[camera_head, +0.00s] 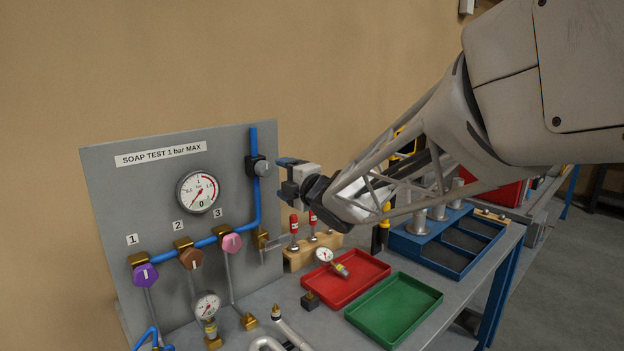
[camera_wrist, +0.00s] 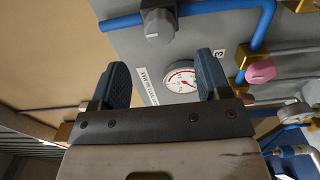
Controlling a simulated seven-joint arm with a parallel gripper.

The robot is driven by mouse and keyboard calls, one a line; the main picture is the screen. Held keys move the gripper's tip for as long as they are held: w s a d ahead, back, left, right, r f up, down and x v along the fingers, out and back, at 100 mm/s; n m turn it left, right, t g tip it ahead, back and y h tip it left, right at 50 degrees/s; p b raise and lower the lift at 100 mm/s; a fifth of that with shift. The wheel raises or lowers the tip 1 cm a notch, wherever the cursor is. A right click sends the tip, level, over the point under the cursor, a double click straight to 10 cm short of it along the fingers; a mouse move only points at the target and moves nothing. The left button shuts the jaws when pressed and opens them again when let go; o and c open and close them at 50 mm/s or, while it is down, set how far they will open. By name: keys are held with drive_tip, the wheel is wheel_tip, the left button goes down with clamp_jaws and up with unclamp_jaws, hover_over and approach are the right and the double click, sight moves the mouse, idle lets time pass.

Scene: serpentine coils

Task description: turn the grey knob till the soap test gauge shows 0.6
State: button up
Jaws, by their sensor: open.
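The grey knob (camera_head: 261,168) sits on a dark valve body on the blue pipe, right of the gauge. It also shows in the wrist view (camera_wrist: 159,27), beyond the fingertips and roughly in line with the space between them. The white round soap test gauge (camera_head: 198,192) is on the grey panel. Its red needle seems to lie at the low end of the scale, but it is too small to read exactly. My gripper (camera_head: 284,176) is open and empty, just right of the knob and apart from it. Its two blue fingers show in the wrist view (camera_wrist: 163,78).
Purple (camera_head: 145,275), brown (camera_head: 191,259) and pink (camera_head: 232,242) knobs sit lower on the panel (camera_head: 120,190). A wooden rack (camera_head: 300,258) with red-topped tools stands below my gripper. Red (camera_head: 345,290) and green (camera_head: 395,310) trays lie on the bench.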

sight(267, 170)
drive_tip(key=shift+x, duration=4.3)
drive_tip(key=c, duration=1.1)
drive_tip(key=shift+m, duration=1.6)
